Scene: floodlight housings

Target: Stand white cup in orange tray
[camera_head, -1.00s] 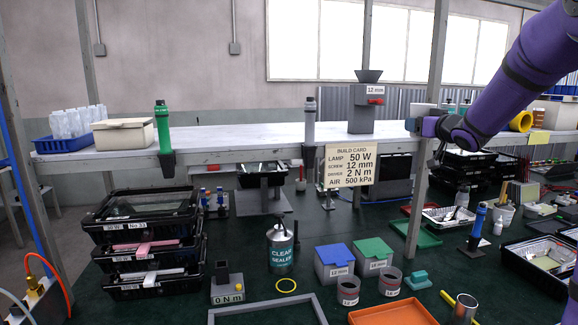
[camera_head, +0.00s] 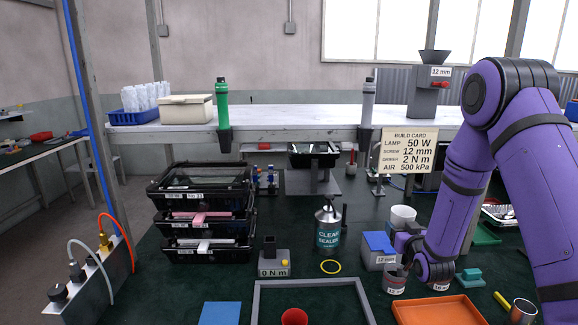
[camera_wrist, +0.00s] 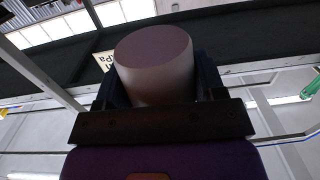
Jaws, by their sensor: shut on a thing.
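The white cup (camera_head: 403,214) is above the blue-lidded bin in the head view. It also fills the middle of the wrist view (camera_wrist: 155,70), between the dark fingers. My gripper (camera_wrist: 155,85) is shut on it. In the head view my gripper (camera_head: 402,235) is small and partly hidden by my wrist, just under the cup. The cup's exact tilt is hard to tell. The orange tray (camera_head: 440,312) lies on the dark green table at the bottom edge, nearer the camera than the cup. Its visible part is empty, and its front is cut off.
A blue-lidded bin (camera_head: 379,245) and a grey pot (camera_head: 395,282) stand close to my gripper. A teal block (camera_head: 470,277), a yellow marker (camera_head: 502,300) and a metal cup (camera_head: 522,311) are right of the tray. A grey frame (camera_head: 312,284) and a red cup (camera_head: 294,317) are left.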

